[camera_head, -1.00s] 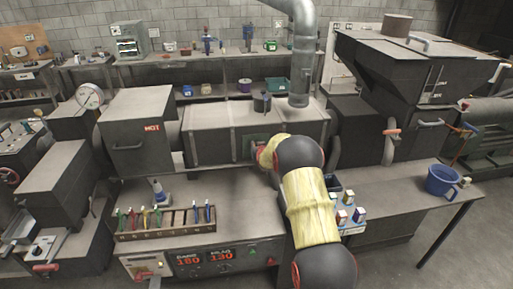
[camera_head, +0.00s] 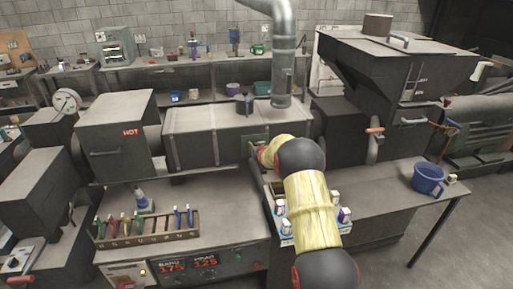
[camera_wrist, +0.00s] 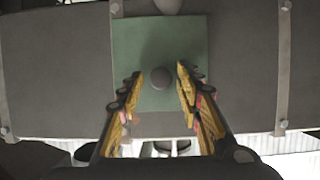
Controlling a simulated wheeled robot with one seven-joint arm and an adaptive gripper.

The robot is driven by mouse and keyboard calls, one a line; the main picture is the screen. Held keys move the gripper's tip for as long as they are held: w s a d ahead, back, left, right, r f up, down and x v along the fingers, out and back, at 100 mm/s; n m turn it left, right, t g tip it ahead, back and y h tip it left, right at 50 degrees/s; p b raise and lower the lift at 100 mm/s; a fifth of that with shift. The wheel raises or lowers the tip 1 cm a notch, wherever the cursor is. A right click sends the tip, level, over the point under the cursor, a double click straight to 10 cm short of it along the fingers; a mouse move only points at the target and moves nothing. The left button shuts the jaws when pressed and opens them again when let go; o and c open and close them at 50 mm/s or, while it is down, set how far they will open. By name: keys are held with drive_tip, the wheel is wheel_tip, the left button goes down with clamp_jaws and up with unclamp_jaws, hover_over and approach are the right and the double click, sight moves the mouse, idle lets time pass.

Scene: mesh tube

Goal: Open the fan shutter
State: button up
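A green square plate with a round dark knob, which looks like the fan shutter (camera_wrist: 190,35), sits on the front of a grey metal housing (camera_wrist: 55,60). In the head view, a small part of the green plate (camera_head: 256,138) shows beside my arm. In the wrist view, my gripper (camera_wrist: 160,74) is open, with one yellow-and-black finger on each side of the knob (camera_wrist: 161,78). I cannot tell whether either finger touches the knob. In the head view, my arm hides the knob and most of the gripper.
A dark box marked HOT (camera_head: 115,140) stands left of the housing, and a hopper machine (camera_head: 400,65) stands right. A rack of coloured tools (camera_head: 150,229) and a tray of small boxes (camera_head: 290,240) lie in front. A blue mug (camera_head: 428,179) stands at right.

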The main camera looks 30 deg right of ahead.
drive_tip(key=shift+o, duration=0.3)
drive_tip(key=v, duration=1.2)
idle(0.4)
